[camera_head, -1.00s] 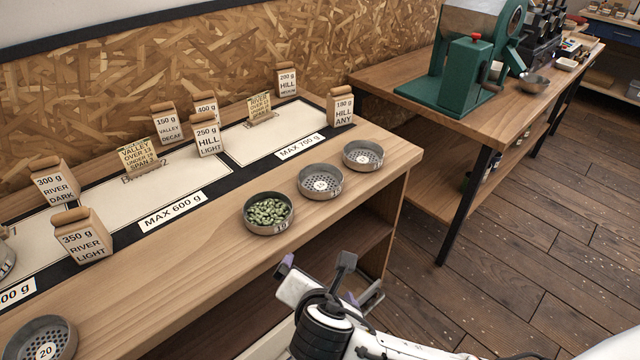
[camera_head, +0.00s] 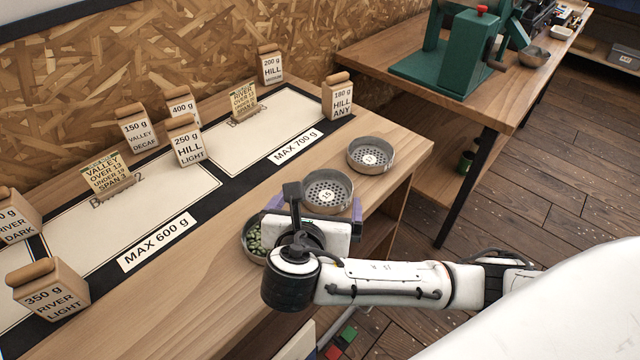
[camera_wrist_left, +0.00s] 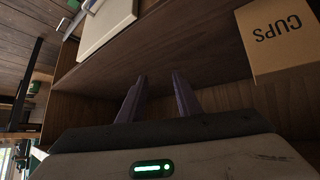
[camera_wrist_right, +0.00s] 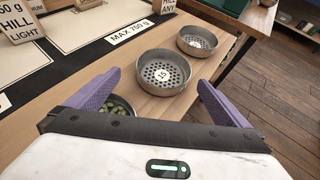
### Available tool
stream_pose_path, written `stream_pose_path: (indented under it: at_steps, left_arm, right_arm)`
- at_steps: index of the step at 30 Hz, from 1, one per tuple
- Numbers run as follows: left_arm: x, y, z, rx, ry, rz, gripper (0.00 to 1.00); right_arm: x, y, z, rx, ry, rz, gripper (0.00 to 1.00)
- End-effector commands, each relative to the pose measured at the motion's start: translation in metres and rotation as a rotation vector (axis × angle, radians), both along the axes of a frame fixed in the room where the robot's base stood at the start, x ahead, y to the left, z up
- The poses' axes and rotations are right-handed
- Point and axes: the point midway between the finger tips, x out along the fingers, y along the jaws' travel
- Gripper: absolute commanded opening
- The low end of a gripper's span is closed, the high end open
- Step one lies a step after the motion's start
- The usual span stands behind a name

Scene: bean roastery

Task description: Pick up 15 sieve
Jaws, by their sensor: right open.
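The 15 sieve (camera_head: 327,192) is a round grey metal pan with a perforated floor and a white "15" label. It sits upright on the wooden counter and looks empty; it also shows in the right wrist view (camera_wrist_right: 164,72). My right gripper (camera_head: 314,207) is open, its purple fingers spread to either side of the sieve's near part. In the right wrist view the sieve lies between and just beyond the fingertips (camera_wrist_right: 159,79); I cannot tell whether they touch it. My left gripper (camera_wrist_left: 159,77) shows only in its wrist view, open and empty, under a wooden shelf.
A sieve with green beans (camera_head: 251,238) sits nearer, partly hidden by my right gripper. Another empty sieve (camera_head: 371,155) stands behind on the right, near the counter's edge.

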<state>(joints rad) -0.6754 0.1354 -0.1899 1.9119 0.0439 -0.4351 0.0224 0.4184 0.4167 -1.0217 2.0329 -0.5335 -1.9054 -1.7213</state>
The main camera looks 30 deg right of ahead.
Motion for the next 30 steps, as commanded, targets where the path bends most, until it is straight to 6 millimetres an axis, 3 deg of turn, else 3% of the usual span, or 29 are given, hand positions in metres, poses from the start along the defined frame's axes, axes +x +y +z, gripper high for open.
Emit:
stream_pose_path:
  at_steps: [7, 18, 28, 30]
  left_arm:
    - [-0.011, 0.000, -0.008, 0.000, 0.023, 0.000, 0.31]
    - [-0.011, 0.000, -0.006, 0.000, 0.023, 0.000, 0.31]
    - [-0.004, 0.000, -0.002, 0.000, 0.009, -0.001, 0.31]
    - [-0.003, 0.000, -0.001, 0.000, 0.008, -0.001, 0.31]
  right_arm:
    - [0.021, -0.017, -0.014, 0.001, 0.001, -0.001, 1.00]
    - [0.053, -0.046, -0.030, -0.001, 0.000, -0.002, 1.00]
    - [0.059, -0.050, -0.035, 0.002, -0.001, 0.000, 1.00]
    - [0.059, -0.050, -0.035, 0.002, -0.001, 0.000, 0.90]
